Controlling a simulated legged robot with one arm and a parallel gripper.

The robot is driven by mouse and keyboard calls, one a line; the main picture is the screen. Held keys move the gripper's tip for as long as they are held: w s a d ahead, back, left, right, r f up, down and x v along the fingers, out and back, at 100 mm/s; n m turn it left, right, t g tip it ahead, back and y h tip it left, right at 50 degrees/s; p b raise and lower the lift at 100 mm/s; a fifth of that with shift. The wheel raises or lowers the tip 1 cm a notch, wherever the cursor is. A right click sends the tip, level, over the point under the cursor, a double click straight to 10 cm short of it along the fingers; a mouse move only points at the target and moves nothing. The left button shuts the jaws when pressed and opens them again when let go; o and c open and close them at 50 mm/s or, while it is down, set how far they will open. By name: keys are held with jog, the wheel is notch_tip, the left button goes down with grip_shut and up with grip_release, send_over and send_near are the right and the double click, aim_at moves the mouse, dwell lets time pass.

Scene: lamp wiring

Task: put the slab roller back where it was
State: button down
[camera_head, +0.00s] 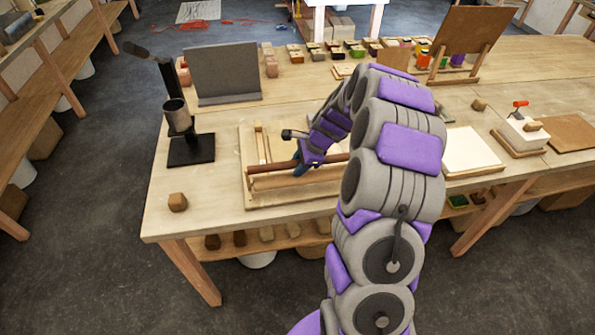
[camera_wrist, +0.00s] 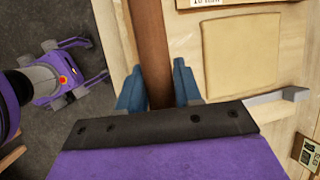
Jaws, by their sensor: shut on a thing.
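The slab roller is a long reddish-brown bar (camera_head: 270,167) lying crosswise over a pale wooden board (camera_head: 256,201) near the table's front edge. In the wrist view the bar (camera_wrist: 153,45) runs from the top down between my two blue fingers. My gripper (camera_head: 301,167) is shut on it; in the wrist view the fingertips (camera_wrist: 157,84) sit on either side of the bar. A paler rail or roller lies just below the bar in the head view. My arm hides the right part of the board. I cannot tell whether the bar touches the board.
A black stand with a grey cup (camera_head: 176,117) stands to the left, and a dark grey panel (camera_head: 223,72) behind. A small brown block (camera_head: 177,202) sits at the table's front left corner. A tan square slab (camera_wrist: 240,48) lies beside the bar. A white slab (camera_head: 467,150) lies right of my arm.

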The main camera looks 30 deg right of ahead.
jog(key=shift+w+d, duration=0.3)
jog(key=shift+w, duration=0.1)
jog(key=shift+d+f, duration=0.1)
jog(key=shift+f, duration=0.05)
jog(key=f, duration=0.2)
jog(key=f+b, duration=0.1)
jog(key=shift+a+f, duration=0.15)
jog(key=shift+a, duration=0.1)
jog(key=c, duration=0.8)
grip_release()
jog(key=shift+d, duration=0.1)
jog(key=shift+o, duration=0.2)
